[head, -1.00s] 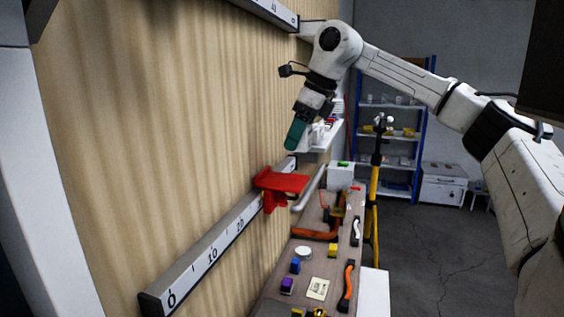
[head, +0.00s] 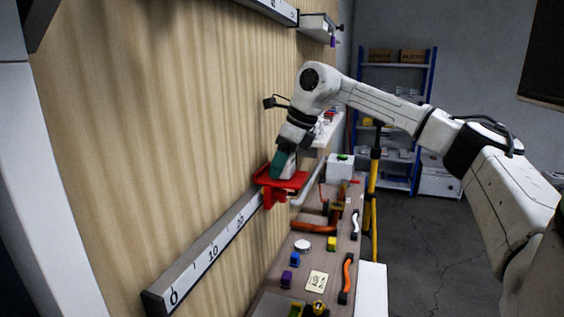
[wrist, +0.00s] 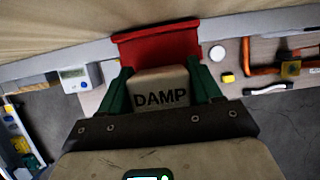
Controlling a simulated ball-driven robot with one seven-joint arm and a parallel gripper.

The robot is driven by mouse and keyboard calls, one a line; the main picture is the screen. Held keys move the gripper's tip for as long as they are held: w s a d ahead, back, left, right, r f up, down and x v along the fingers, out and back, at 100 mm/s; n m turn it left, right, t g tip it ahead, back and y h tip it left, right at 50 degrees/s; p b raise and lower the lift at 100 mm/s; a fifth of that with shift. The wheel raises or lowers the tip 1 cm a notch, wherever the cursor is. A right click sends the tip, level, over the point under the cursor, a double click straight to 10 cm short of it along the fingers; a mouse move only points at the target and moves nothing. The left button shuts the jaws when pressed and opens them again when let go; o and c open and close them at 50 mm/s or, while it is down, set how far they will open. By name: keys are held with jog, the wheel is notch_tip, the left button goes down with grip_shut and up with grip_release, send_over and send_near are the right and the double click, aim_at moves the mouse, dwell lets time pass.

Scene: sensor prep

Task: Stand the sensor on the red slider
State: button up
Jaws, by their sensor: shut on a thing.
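The sensor (wrist: 160,96) is a beige block marked DAMP, held between the green fingers of my gripper (wrist: 160,80). In the head view my gripper (head: 283,163) points down, slightly tilted, close over the red slider (head: 294,182), and partly hides the sensor. The red slider is a small tray-like platform on the grey numbered rail on the wooden wall. In the wrist view the red slider (wrist: 158,45) shows just beyond the sensor. I cannot tell whether the sensor's lower end touches the slider.
The numbered rail (head: 205,252) runs along the wall. Below it a bench holds a white disc (head: 303,245), a yellow block (head: 332,243), a blue block (head: 295,258) and orange-handled tools. A yellow stand (head: 371,190) is to the right. The floor (head: 420,250) there is clear.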

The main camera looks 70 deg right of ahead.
jog(key=shift+f, duration=0.2)
jog(key=o, duration=1.1)
jog(key=shift+r, duration=0.15)
jog(key=b+v, duration=0.1)
jog(key=v, duration=1.1)
jog(key=shift+r, duration=0.1)
